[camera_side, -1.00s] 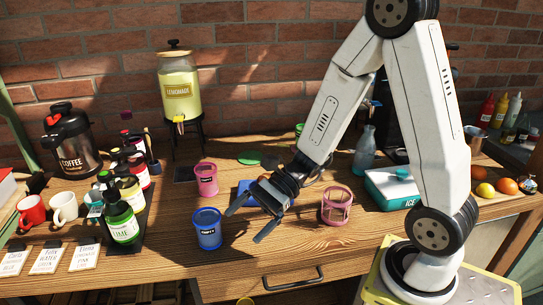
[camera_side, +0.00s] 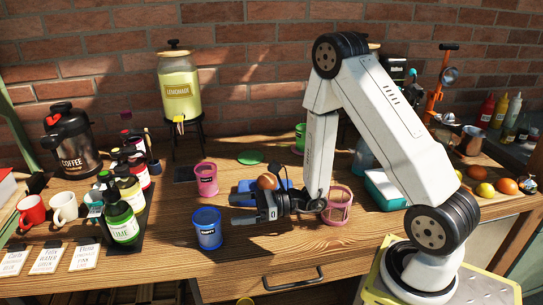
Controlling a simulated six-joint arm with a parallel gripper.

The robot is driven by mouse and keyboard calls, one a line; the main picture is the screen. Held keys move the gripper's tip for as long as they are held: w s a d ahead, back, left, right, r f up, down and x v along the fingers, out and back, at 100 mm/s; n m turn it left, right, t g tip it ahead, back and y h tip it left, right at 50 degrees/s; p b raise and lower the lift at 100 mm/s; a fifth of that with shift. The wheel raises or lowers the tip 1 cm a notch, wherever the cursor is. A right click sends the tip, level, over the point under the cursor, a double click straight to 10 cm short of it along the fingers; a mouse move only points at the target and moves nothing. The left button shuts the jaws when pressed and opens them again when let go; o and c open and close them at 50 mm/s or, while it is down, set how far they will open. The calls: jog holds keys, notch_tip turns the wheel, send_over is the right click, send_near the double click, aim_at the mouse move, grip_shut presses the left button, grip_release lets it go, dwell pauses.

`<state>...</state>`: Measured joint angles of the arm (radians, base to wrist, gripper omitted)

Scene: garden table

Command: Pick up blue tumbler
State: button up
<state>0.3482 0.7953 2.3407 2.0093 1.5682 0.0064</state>
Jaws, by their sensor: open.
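The blue tumbler (camera_side: 208,229) stands upright on the wooden table, near its front edge, left of centre in the side view. It has a dark label on its front. My gripper (camera_side: 236,210) is low over the table, just right of the tumbler, with its fingers pointing left towards it. The fingers are open and nothing is between them. A small gap shows between the fingertips and the tumbler.
A pink tumbler (camera_side: 205,179) stands behind the blue one. A pink lantern-like holder (camera_side: 338,204) is right of my gripper, close to my wrist. A blue block-like thing (camera_side: 250,186) and a round brown thing (camera_side: 267,181) lie behind it. Bottles (camera_side: 122,222) stand to the left.

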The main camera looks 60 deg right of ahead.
aim_at(208, 223)
jog(key=shift+f, duration=1.7)
jog(key=shift+x, duration=1.25)
jog(key=shift+w+a, duration=0.1)
jog(key=shift+x, duration=2.5)
